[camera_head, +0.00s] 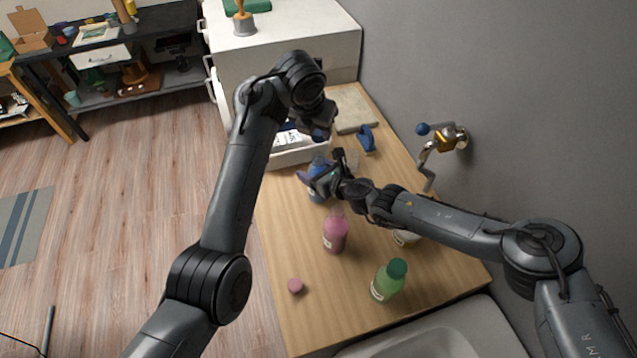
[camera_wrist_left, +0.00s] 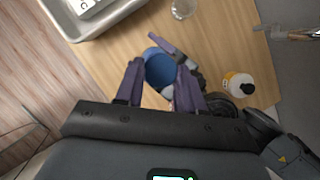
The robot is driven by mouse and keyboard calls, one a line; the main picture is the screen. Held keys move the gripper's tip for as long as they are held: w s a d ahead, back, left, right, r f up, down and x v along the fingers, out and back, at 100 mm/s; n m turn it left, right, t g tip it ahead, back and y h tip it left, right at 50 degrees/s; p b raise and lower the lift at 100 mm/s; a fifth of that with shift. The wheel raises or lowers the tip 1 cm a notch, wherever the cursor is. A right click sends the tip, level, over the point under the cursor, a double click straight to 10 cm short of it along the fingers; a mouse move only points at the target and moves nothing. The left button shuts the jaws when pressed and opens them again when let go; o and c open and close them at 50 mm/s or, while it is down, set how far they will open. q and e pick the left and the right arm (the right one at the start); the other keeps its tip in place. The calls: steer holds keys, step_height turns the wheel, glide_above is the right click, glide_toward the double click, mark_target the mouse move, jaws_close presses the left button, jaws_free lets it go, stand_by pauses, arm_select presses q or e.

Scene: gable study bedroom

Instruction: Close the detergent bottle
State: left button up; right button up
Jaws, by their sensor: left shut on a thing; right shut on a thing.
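A blue bottle (camera_head: 317,193) stands on the wooden worktop, with its upper part partly covered by my right gripper. My right gripper (camera_head: 322,180) is shut on the bottle, its purple fingers around the upper part. My left gripper (camera_head: 321,131) is higher and farther back, shut on a blue cap (camera_head: 320,134). In the left wrist view, the round blue cap (camera_wrist_left: 160,72) sits between the purple fingers of my left gripper (camera_wrist_left: 160,85). One right finger shows just beyond it. The bottle's mouth is hidden there; I cannot tell whether cap and bottle touch.
A pink bottle (camera_head: 335,234), a pink cap (camera_head: 295,286) and a green bottle with a green lid (camera_head: 389,281) stand nearer. A white tray (camera_head: 300,155) is behind. A wall tap (camera_head: 440,145) and a sink (camera_head: 440,338) lie right and front.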

steer(key=shift+c, duration=1.2)
arm_select(q)
glide_above(319, 156)
steer(key=shift+s+a+f, duration=0.15)
steer(key=shift+s+f, duration=0.05)
steer(key=shift+f, duration=1.05)
steer(key=shift+s+a+f, duration=0.1)
steer(key=shift+s+f, duration=0.05)
steer(key=shift+f, duration=1.1)
steer(key=shift+f, duration=0.85)
steer(key=shift+f, duration=0.6)
